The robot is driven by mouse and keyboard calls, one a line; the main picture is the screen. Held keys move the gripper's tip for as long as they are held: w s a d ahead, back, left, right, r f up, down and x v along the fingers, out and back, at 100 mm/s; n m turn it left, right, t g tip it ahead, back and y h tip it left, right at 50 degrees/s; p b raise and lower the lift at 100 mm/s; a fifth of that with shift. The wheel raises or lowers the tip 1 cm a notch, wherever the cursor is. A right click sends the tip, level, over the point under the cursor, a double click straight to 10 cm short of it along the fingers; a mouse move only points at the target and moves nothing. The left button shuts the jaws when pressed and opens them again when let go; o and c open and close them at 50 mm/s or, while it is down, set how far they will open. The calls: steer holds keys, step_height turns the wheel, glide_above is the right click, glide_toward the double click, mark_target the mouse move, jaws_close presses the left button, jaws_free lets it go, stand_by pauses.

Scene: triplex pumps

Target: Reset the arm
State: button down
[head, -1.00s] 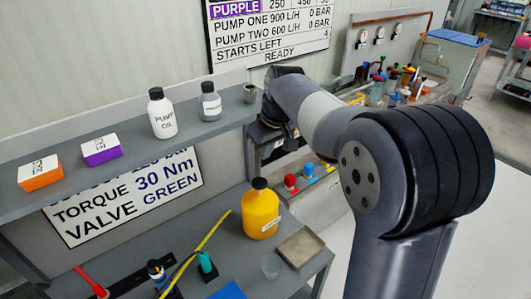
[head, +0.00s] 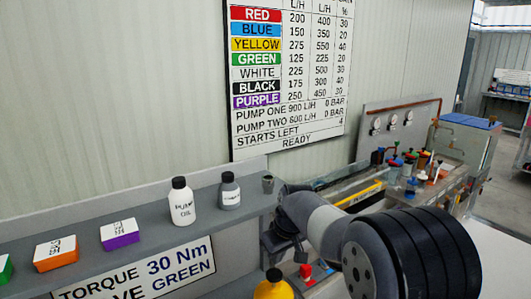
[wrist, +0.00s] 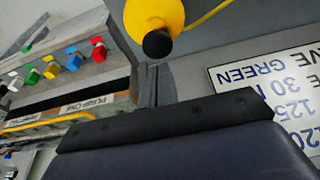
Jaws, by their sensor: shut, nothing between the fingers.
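My arm (head: 335,235) reaches forward from the lower right of the head view. Its far dark end is beside the right end of the grey shelf, below the small dark cup. In the wrist view my gripper (wrist: 165,122) shows as a dark slab with a black edge along the bottom. It is shut and I see nothing held in it. A yellow bottle with a black cap (wrist: 155,18) is beyond it at the top. In the head view only the top of this bottle (head: 273,287) shows at the bottom edge.
The grey shelf (head: 150,222) carries a pump oil bottle (head: 182,203), a grey bottle (head: 229,190), a dark cup (head: 268,184), and purple (head: 120,234) and orange (head: 56,252) boxes. A wall chart (head: 290,80) hangs above. A bench with coloured valves (head: 405,170) stands at right.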

steer(key=shift+x, duration=0.85)
steer(key=shift+w+r+b, duration=0.3)
steer(key=shift+w+r, duration=0.15)
steer(key=a+b+v, duration=0.1)
steer(key=v, duration=0.7)
steer(key=shift+s+d+r, duration=0.25)
steer(key=shift+d+r, duration=0.1)
